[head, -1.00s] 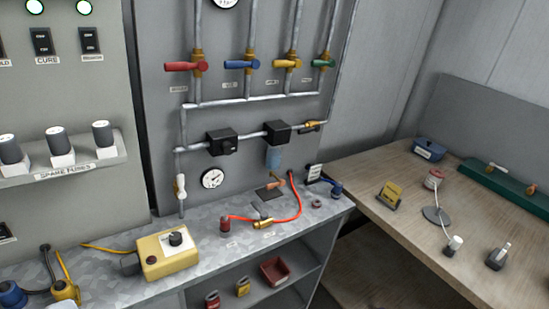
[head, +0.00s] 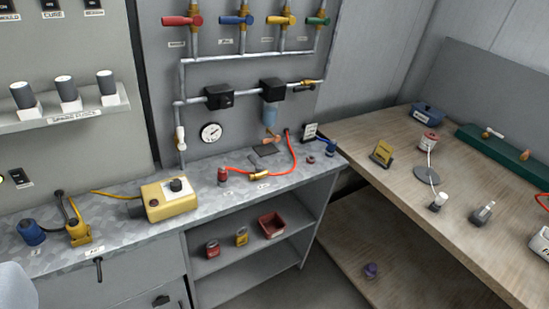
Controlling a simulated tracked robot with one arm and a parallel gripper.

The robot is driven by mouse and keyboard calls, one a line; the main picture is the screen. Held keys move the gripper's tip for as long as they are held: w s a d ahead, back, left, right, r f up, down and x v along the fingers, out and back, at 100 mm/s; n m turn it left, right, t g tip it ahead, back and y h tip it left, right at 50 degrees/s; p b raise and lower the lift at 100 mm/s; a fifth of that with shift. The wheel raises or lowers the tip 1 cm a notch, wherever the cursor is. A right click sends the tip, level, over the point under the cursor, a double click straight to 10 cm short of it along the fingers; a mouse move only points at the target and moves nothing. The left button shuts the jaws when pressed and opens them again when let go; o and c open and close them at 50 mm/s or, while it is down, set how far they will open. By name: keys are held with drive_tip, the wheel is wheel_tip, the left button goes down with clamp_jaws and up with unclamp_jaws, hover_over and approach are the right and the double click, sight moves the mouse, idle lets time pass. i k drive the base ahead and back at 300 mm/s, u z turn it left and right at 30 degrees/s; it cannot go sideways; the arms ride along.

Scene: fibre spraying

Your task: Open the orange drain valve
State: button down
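A small orange lever (head: 271,139), which looks like the drain valve, sits below the blue-grey filter bowl (head: 270,113) on the grey wall panel. It is just above the metal counter (head: 130,217), close to a dark flat piece lying there. It is too small to tell how far the lever is turned. My gripper is not in view; a pale rounded shape (head: 14,290) shows at the lower left corner, and I cannot tell what it is.
Red, blue, yellow and green handles line the pipes above. A red hose (head: 294,158) curves over the counter beside the lever. A yellow box (head: 170,200) stands to the left. A wooden bench (head: 390,195) stands at the right, with several items on it.

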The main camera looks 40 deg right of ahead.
sight(276, 138)
drive_tip(key=k, duration=1.05)
drive_tip(key=z, duration=0.75)
drive_tip(key=i, duration=2.35)
drive_tip(key=u, duration=0.7)
